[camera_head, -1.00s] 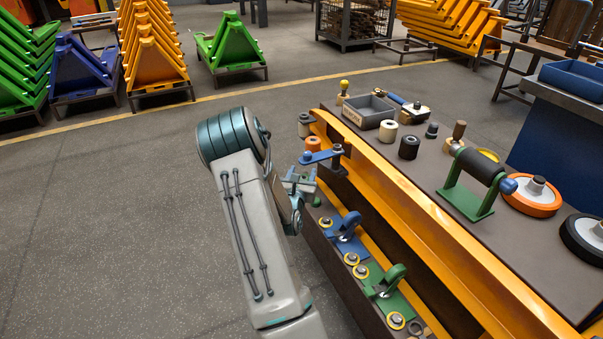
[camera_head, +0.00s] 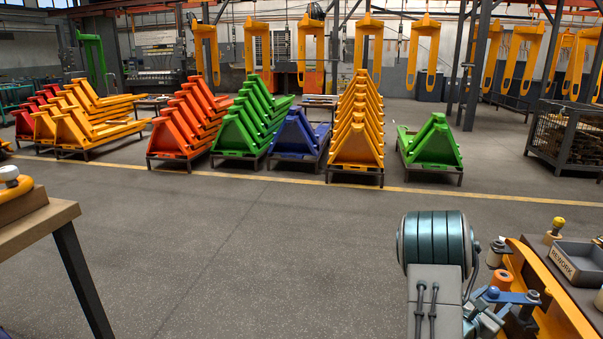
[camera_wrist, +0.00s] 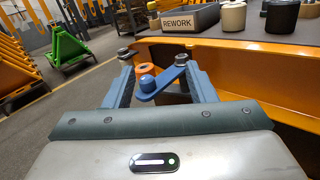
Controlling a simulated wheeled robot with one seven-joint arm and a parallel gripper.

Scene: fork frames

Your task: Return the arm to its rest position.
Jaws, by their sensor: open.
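My arm (camera_head: 436,270) is at the lower right of the head view, beside the orange-edged workbench. My gripper (camera_wrist: 154,62) is open in the wrist view, its two fingers spread apart. A blue lever part (camera_wrist: 160,82) with a round knob shows between the fingers, and an orange roller (camera_wrist: 142,69) is just behind it. The jaws are not closed on either; whether they touch the lever I cannot tell. In the head view the blue lever (camera_head: 512,296) and orange roller (camera_head: 502,280) lie close to the gripper, whose fingertips are hard to make out there.
The workbench's orange edge (camera_head: 550,293) runs close on the right, with a grey REWORK bin (camera_head: 578,262) on top. A wooden-topped table (camera_head: 40,228) stands at the left. Open grey floor lies between. Coloured fork frames (camera_head: 357,140) stand in rows beyond the yellow line.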

